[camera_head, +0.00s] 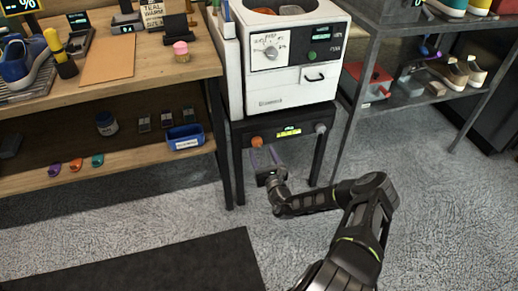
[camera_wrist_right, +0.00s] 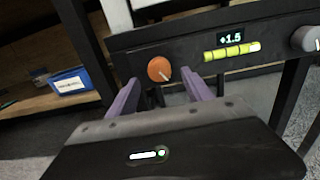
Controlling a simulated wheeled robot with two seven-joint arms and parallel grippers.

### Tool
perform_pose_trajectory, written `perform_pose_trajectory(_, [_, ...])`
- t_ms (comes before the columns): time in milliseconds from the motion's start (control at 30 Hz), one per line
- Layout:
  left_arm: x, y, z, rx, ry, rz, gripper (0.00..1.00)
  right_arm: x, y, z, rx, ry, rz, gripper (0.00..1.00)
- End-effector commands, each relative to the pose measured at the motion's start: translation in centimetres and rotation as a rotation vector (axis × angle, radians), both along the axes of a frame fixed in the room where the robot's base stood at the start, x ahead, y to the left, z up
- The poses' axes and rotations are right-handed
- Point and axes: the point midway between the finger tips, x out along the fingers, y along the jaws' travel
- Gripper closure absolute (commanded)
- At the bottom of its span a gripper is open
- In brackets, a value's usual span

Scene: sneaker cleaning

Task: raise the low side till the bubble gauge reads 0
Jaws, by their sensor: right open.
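The bubble gauge (camera_wrist_right: 231,51) sits on the front rail of the black stand (camera_head: 236,170). Its display reads +1.5, and the bright mark is at the right end of the yellow-green bar. It also shows in the head view (camera_head: 288,132). An orange knob (camera_head: 257,141) is left of the gauge and a grey knob (camera_head: 320,128) is right of it. In the wrist view, my open right gripper (camera_wrist_right: 160,84) points at the orange knob (camera_wrist_right: 159,69), one purple finger to each side and tips just short of it. The gripper is empty. My left gripper is out of view.
A white machine (camera_head: 290,80) stands on the black stand. A wooden shelf unit (camera_head: 140,70) with several items is at the left. A metal rack (camera_head: 400,100) with shoes is at the right. The carpet in front is clear apart from a dark mat (camera_head: 150,265).

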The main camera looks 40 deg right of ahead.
Motion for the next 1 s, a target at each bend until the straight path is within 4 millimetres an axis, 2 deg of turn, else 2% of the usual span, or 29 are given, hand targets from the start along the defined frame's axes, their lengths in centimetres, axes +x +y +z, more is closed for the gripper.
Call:
perform_pose_trajectory(100, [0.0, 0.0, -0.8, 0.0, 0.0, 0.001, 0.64, 1.8, -0.6, -0.2, -0.001, -0.002, 0.001, 0.41])
perform_pose_trajectory(233, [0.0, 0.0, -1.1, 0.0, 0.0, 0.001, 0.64, 3.2, -1.0, -0.1, 0.001, -0.001, 0.002, 0.41])
perform_pose_trajectory(600, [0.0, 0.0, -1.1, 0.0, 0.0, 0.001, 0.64, 3.8, -1.2, 0.0, 0.002, -0.001, 0.001, 0.42])
perform_pose_trajectory(1000, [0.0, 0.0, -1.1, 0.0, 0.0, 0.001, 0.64, 3.8, -1.3, 0.0, 0.001, 0.0, 0.001, 0.74])
